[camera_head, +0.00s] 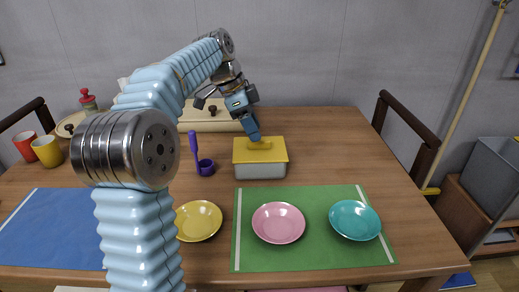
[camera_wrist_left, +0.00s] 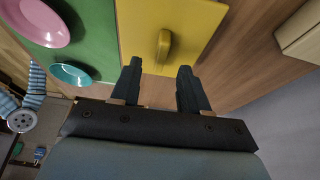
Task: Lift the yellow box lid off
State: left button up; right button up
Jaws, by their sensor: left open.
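The yellow lid (camera_head: 274,152) sits on a grey box (camera_head: 260,170) on the wooden table, behind the green mat. The lid has a raised yellow handle (camera_wrist_left: 163,48) on top. My left gripper (camera_head: 256,137) points down above the lid, right by the handle in the head view. In the left wrist view the two fingers of my left gripper (camera_wrist_left: 158,72) are apart, with the handle lying ahead between their tips. I cannot tell whether the fingers touch it. My right gripper does not show.
Yellow (camera_head: 198,221), pink (camera_head: 278,223) and teal (camera_head: 354,220) plates stand in front of the box. A purple ladle (camera_head: 193,150) stands to its left. A cream lidded container (camera_head: 205,122) is behind. The table right of the box is clear.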

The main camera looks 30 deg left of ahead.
aim_at(260, 146)
pick_arm(q)
jog(key=x, duration=0.3)
jog(key=shift+w+f, duration=0.1)
jog(key=shift+f, duration=0.3)
jog(key=shift+c, duration=0.3)
grip_shut()
jog(key=shift+r, duration=0.15)
